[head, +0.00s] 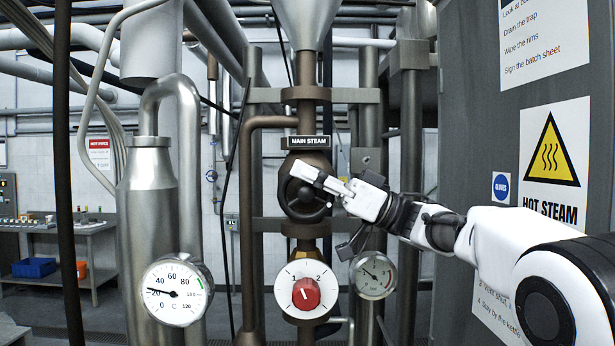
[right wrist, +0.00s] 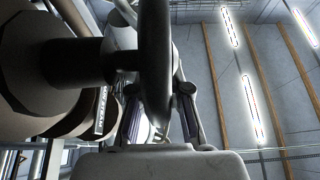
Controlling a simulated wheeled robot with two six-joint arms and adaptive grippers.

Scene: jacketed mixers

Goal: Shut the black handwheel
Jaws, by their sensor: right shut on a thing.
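The black handwheel (head: 296,208) is on the brown valve body below the "MAIN STEAM" plate (head: 309,142) in the head view. My right gripper (head: 318,178) reaches in from the right and is shut on the wheel's rim, at its upper part. In the right wrist view the rim of the handwheel (right wrist: 155,60) runs between the two fingers of the right gripper (right wrist: 160,108), and its stem goes left to the valve body. My left gripper is not in view. How far the wheel is turned cannot be told.
Below the wheel are a red selector knob (head: 306,293) and a dial gauge (head: 373,275). A temperature gauge (head: 175,291) stands at lower left. A grey panel with a "HOT STEAM" sign (head: 553,165) is at right. Pipes crowd around the valve.

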